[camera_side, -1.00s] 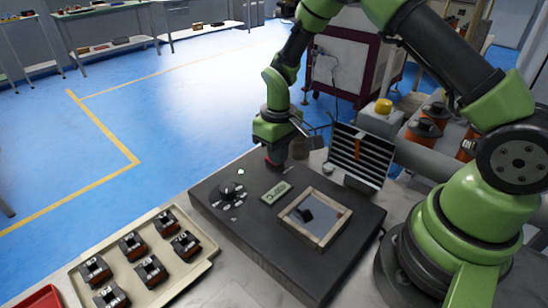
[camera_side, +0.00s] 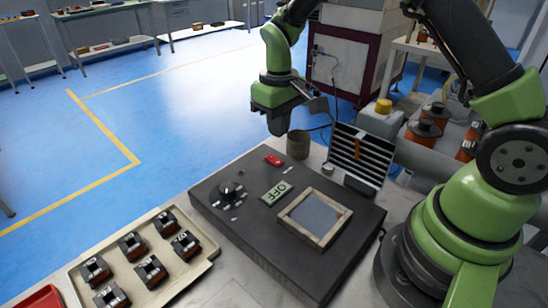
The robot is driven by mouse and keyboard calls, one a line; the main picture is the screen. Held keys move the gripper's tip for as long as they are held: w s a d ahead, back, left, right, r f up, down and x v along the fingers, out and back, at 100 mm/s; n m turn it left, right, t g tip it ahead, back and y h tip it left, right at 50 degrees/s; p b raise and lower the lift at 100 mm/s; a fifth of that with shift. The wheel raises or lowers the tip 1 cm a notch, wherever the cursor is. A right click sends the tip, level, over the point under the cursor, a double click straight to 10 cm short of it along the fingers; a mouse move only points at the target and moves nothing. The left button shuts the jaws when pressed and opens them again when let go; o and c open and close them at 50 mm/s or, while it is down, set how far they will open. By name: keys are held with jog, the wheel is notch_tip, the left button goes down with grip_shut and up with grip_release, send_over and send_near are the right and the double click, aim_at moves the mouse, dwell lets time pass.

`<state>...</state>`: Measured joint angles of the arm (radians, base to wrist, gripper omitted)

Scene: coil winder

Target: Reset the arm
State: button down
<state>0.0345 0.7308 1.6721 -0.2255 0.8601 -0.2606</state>
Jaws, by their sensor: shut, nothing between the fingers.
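My gripper (camera_side: 277,125) hangs in the air above and behind the far edge of a dark control box (camera_side: 240,219). Its fingers are shut and hold nothing. A red switch (camera_side: 273,160) is on the box's far part, below the gripper and apart from it. A green display (camera_side: 276,193) beside the switch reads OFF. A black dial (camera_side: 229,190) with pale marks around it is at the box's left. A wood-framed window (camera_side: 315,219) on the box shows a plain grey surface.
A beige tray (camera_side: 209,263) with several dark coil parts (camera_side: 133,243) stands at the front left. A brown cup (camera_side: 298,144) stands behind the box, near a slatted dark rack (camera_side: 357,154). Part of a red tray (camera_side: 42,298) shows at the lower left. Blue floor lies beyond.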

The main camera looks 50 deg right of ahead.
notch_tip(320, 180, up, 8)
jog(key=s+a+m+t, duration=0.1)
jog(key=s+t, duration=0.1)
jog(key=s, duration=0.1)
jog(key=s+a+r+m+t+y, duration=0.1)
jog(key=s+r+t, duration=0.1)
jog(key=s+r, duration=0.3)
jog(key=s+a+r+m+t+y, duration=0.1)
jog(key=s+r, duration=0.4)
jog(key=s, duration=0.7)
jog(key=shift+a+r+m+t, duration=0.25)
jog(key=shift+a+m+t, duration=0.25)
jog(key=shift+t, duration=0.6)
jog(key=c, duration=1.8)
grip_release()
